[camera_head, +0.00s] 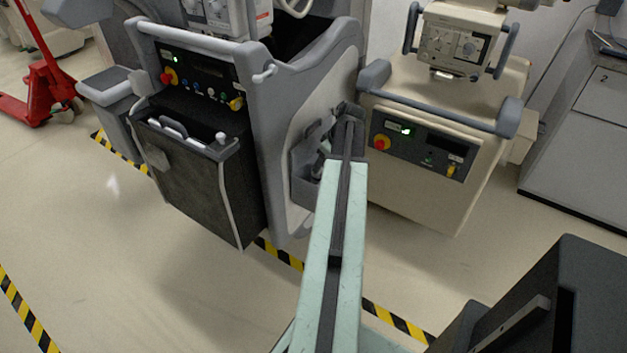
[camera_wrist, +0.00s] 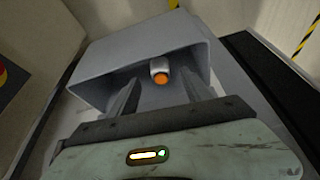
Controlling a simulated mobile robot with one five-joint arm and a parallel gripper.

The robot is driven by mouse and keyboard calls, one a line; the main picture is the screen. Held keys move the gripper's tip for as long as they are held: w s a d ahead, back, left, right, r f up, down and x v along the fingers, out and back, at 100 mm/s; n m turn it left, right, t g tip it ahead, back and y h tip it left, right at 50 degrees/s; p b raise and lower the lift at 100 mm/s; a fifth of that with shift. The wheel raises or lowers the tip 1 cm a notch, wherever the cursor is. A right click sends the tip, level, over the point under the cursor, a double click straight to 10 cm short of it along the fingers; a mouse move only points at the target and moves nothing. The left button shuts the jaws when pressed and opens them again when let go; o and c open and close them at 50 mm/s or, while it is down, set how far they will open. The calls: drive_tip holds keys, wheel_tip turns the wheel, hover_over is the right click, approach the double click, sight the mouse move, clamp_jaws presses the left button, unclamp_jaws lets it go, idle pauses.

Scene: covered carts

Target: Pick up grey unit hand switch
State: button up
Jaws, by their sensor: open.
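The grey hand switch (camera_wrist: 159,68), a small grey cylinder with an orange end, sits in a grey open-topped holder (camera_wrist: 105,62) in the wrist view. Its lower part is hidden inside the holder. The holder also shows on the side of the large grey unit (camera_head: 262,75) in the head view (camera_head: 303,183). My gripper (camera_wrist: 160,92) is open, with one dark finger on each side below the switch in the picture. The fingers appear to reach into or over the holder. I cannot tell whether they touch the switch.
A beige unit (camera_head: 420,190) with a control panel and grey handle bar stands close on the right of my arm. A grey cabinet (camera_head: 580,140) is at far right. A red pallet jack (camera_head: 45,90) is at upper left. Open floor (camera_head: 110,250) lies at left.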

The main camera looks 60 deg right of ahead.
sight(317, 181)
drive_tip(key=b+x, duration=0.6)
drive_tip(key=x, duration=0.1)
drive_tip(key=shift+w+f+b, duration=0.2)
drive_tip(key=shift+f+b, duration=0.1)
clamp_jaws()
